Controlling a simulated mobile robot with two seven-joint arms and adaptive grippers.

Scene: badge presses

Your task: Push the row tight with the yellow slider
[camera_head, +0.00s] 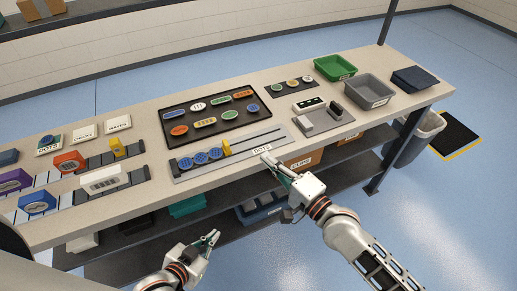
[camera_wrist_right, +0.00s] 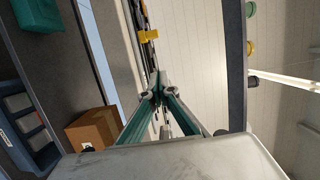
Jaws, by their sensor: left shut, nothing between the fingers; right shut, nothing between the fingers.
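The yellow slider (camera_head: 226,148) stands on a grey rail plate (camera_head: 183,178) near the bench's front edge. A row of blue round badges (camera_head: 200,158) lies left of it on the same plate, close to it. The rail right of the slider is bare. My right gripper (camera_head: 266,158) is shut and empty near the DOTS label at the front edge, right of the slider and apart from it. In the right wrist view, its fingers (camera_wrist_right: 158,90) meet, with a yellow piece (camera_wrist_right: 148,34), likely the slider, beyond them. My left gripper (camera_head: 213,237) is shut and empty in front of the bench.
A black tray (camera_head: 238,136) of oval badges lies behind the rail. A grey block fixture (camera_head: 315,122) stands to its right, with green (camera_head: 334,67) and grey bins (camera_head: 368,91) farther back. Coloured presses, including an orange one (camera_head: 69,162), fill the left end.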

